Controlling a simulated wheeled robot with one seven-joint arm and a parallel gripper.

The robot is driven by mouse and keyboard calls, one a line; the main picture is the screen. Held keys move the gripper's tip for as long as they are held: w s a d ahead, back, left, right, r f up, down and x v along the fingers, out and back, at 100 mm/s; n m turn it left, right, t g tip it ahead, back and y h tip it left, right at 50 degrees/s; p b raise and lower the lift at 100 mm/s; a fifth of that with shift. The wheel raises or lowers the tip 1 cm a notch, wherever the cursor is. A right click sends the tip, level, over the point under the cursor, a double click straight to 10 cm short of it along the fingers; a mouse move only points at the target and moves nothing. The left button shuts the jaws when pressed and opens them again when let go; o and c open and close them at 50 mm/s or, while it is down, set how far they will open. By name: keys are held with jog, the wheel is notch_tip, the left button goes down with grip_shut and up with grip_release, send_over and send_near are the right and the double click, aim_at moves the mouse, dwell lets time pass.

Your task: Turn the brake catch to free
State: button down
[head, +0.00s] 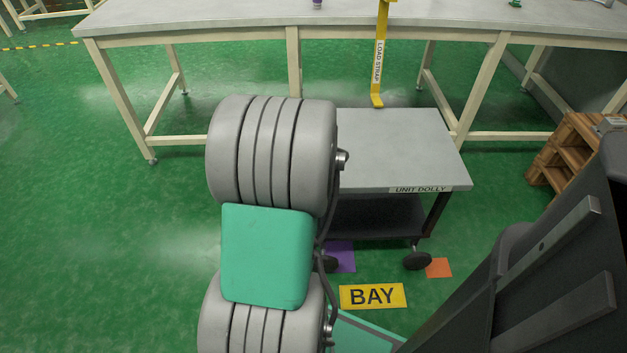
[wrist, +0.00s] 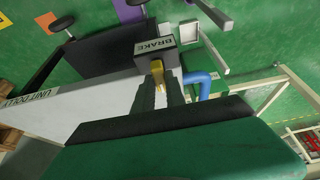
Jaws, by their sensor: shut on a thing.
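In the wrist view, a dark block labelled BRAKE (wrist: 153,40) sits at the side of the unit dolly. Its yellow catch (wrist: 157,69) sticks out towards my gripper (wrist: 159,84). My two dark fingers are closed on the catch, one on each side of it. The dolly's pale top (wrist: 95,108) runs along the left of the wrist view. In the head view the unit dolly (head: 400,150) stands in front of the long bench. My arm covers the dolly's left side there, so the brake and my gripper are hidden in that view.
A BAY sign (head: 373,296) and purple and orange patches (head: 439,267) mark the floor. Wooden crates (head: 570,148) stand at right. A blue curved part (wrist: 205,80) is close beside my fingers.

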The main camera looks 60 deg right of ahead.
dwell(0.4)
jog(key=c, duration=1.4)
grip_release()
jog(key=p+v, duration=0.2)
jog(key=v, duration=0.5)
jog(key=shift+s+a+r+p, duration=0.1)
jog(key=shift+a+r+p, duration=0.05)
jog(key=shift+r+p, duration=0.2)
jog(key=shift+r, duration=0.1)
